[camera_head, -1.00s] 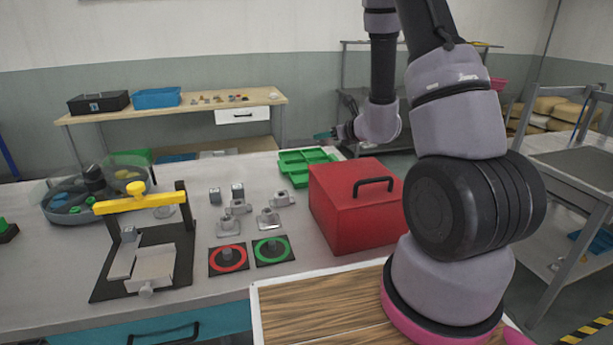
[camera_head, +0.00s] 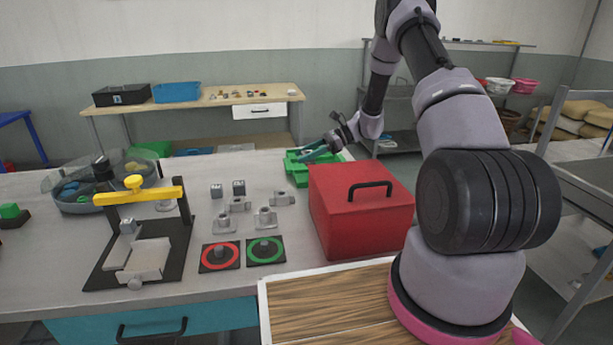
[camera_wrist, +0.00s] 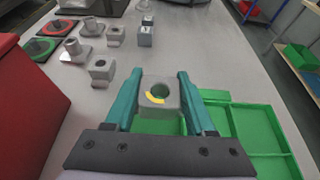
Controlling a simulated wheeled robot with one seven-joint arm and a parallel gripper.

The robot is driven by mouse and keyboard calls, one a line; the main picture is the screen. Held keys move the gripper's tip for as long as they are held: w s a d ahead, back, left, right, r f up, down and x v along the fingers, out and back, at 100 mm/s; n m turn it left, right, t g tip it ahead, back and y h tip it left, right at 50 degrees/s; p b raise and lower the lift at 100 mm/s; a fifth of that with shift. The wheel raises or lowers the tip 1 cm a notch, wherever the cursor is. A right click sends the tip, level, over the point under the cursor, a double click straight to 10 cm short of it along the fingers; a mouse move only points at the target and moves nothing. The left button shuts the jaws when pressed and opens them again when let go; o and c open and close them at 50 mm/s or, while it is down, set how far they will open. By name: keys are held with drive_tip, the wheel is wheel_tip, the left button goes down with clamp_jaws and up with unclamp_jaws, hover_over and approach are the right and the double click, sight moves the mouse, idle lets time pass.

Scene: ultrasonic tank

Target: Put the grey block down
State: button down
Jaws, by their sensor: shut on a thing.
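The grey block (camera_wrist: 172,101) is a small square piece with a round hole and some yellow inside it. My gripper (camera_wrist: 160,90) is shut on it, with one teal finger on each side. In the wrist view the block is above the green tray (camera_wrist: 258,127); whether it touches the tray I cannot tell. In the head view my gripper (camera_head: 312,152) is at the green tray (camera_head: 296,177), behind the red box, and the block is too small to make out there.
The red box (camera_head: 360,215) stands close in front of the tray. Several grey parts (camera_head: 265,218) stand left of it, with a red-ringed pad (camera_head: 220,256) and a green-ringed pad (camera_head: 265,250). A yellow-topped fixture (camera_head: 140,195) stands further left.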

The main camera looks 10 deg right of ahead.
sight(305, 179)
drive_tip(key=shift+f, duration=3.35)
drive_tip(key=c, duration=0.5)
unclamp_jaws()
drive_tip(key=shift+f, duration=0.15)
